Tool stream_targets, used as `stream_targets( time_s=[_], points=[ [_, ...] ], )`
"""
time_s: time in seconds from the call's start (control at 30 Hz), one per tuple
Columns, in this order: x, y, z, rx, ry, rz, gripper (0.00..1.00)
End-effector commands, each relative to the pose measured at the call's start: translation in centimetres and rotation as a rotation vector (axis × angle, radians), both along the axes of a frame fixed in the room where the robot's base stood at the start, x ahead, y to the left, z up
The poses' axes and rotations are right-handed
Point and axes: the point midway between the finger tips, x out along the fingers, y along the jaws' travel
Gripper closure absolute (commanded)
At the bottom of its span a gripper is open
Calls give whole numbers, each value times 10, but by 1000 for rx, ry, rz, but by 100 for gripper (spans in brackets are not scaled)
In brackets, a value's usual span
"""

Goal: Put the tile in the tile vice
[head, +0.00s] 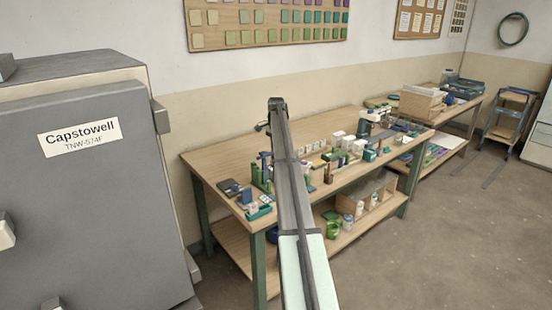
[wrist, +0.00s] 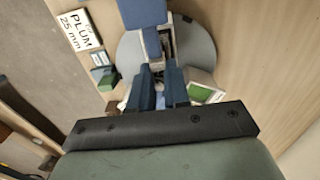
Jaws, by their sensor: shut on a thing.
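In the wrist view my gripper (wrist: 158,76) has two blue fingers close together with a narrow pale piece between them. I take this piece to be the tile, but the fingers hide most of it. Just beyond the fingertips stands a blue block-like fixture (wrist: 143,13) on a grey round plate (wrist: 198,45); it may be the tile vice, though I cannot tell for sure. The fingertips overlap the fixture in the picture, and contact cannot be told. In the head view my arm hides the gripper, and I cannot single out tile or vice.
A white sign reading "PLUM 25 mm" (wrist: 80,31) lies left of the plate. A green-and-white block (wrist: 200,88) is close on the right. In the head view the wooden bench (head: 222,163) holds many small items, and a grey cabinet (head: 85,200) stands at left.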

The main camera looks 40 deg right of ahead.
Motion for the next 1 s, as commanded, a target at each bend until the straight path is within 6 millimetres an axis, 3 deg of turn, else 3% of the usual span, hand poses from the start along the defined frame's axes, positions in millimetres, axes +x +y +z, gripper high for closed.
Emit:
stream_targets(
  time_s=[0.27, 1.0],
  points=[
    [0, 0, 7, 0, -1, 0, 100],
    [0, 0, 61, 0, -1, 0, 100]
  ],
)
